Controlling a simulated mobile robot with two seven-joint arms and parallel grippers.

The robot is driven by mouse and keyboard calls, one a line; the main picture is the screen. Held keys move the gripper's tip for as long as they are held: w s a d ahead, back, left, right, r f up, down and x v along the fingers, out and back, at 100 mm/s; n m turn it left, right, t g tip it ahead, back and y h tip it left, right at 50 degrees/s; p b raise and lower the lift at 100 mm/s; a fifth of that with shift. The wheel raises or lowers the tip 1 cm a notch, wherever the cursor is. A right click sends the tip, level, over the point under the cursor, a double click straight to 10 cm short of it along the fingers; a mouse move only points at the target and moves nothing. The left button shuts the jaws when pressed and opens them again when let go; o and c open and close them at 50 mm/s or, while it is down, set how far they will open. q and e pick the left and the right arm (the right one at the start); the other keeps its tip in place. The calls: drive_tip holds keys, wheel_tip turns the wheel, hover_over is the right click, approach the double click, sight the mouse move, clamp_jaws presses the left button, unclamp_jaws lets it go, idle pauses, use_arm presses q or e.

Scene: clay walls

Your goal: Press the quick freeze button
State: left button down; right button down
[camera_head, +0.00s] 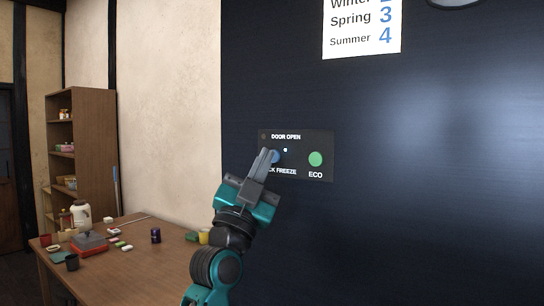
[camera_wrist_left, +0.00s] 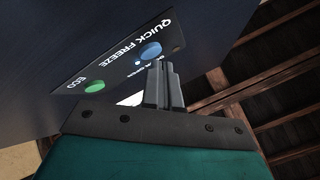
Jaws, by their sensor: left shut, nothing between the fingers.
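The quick freeze button (camera_head: 275,157) is a round blue button on a dark control panel (camera_head: 325,142) set in a large dark upright surface. In the head view my left gripper (camera_head: 268,152) is shut and empty, and its fingertips partly cover the button and its label. In the left wrist view the blue button (camera_wrist_left: 150,51) shows just beside and above the tips of my left gripper (camera_wrist_left: 160,66). I cannot tell whether the fingertips touch the panel. My right gripper is in neither view.
A green ECO button (camera_head: 315,159) sits right of the blue one, and a small light (camera_head: 285,150) glows under "DOOR OPEN". A season chart (camera_head: 362,27) hangs above. A wooden table (camera_head: 130,273) with several small items and a shelf (camera_head: 84,150) stand at the left.

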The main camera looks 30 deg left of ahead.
use_arm(q)
drive_tip(key=shift+w, duration=0.3)
idle(0.4)
drive_tip(key=shift+s, duration=0.55)
drive_tip(key=s+p, duration=0.1)
drive_tip(key=s, duration=0.5)
drive_tip(key=shift+a, duration=0.25)
drive_tip(key=shift+f, duration=0.1)
idle(0.4)
